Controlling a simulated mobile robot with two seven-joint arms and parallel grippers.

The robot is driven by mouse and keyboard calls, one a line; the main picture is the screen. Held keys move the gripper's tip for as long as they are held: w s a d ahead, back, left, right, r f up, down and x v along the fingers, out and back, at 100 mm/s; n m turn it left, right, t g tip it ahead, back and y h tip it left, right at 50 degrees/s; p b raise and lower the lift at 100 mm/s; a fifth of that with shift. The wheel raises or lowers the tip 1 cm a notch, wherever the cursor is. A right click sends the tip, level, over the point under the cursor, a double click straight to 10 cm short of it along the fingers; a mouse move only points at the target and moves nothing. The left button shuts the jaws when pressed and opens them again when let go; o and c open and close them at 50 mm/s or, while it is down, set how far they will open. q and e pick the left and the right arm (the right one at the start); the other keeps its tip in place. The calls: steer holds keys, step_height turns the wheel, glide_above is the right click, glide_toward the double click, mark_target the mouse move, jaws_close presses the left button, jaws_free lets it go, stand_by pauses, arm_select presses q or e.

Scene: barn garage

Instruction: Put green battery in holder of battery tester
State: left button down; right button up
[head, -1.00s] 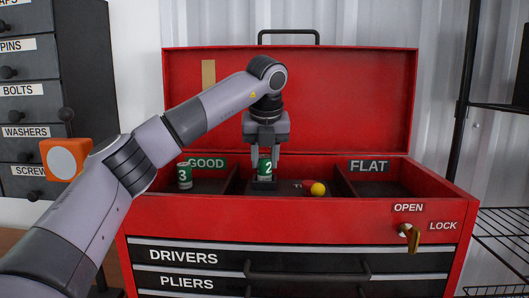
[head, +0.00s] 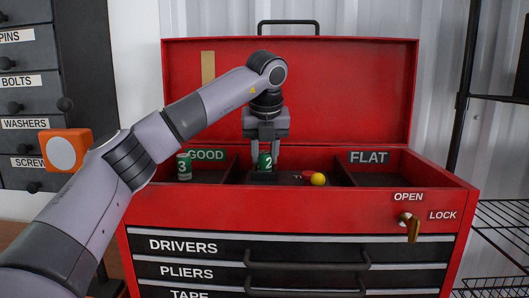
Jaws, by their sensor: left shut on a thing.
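My left gripper (head: 265,158) points straight down into the middle compartment of the open red toolbox (head: 330,205). It is shut on a green battery (head: 265,163) marked 2, which stands upright between the fingers. A dark block (head: 262,178), perhaps the tester's holder, is at the battery's lower end; I cannot tell if the battery is seated in it. A red part and a yellow ball-shaped part (head: 318,179) are just right of it. Another green battery (head: 184,167), marked 3, stands in the left compartment by the GOOD label (head: 206,155). My right gripper is not in view.
The right compartment, labelled FLAT (head: 369,157), looks empty. The raised lid (head: 340,90) stands behind my arm. A brass key (head: 412,229) sits at the front right by OPEN and LOCK. Dark labelled drawers (head: 25,105) are at left, wire shelving (head: 505,225) at right.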

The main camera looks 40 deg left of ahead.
arm_select(q)
steer(key=shift+f, duration=0.3)
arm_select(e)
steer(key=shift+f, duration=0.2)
arm_select(q)
steer(key=c, duration=0.7)
jaws_free()
steer(key=shift+s+f, duration=0.1)
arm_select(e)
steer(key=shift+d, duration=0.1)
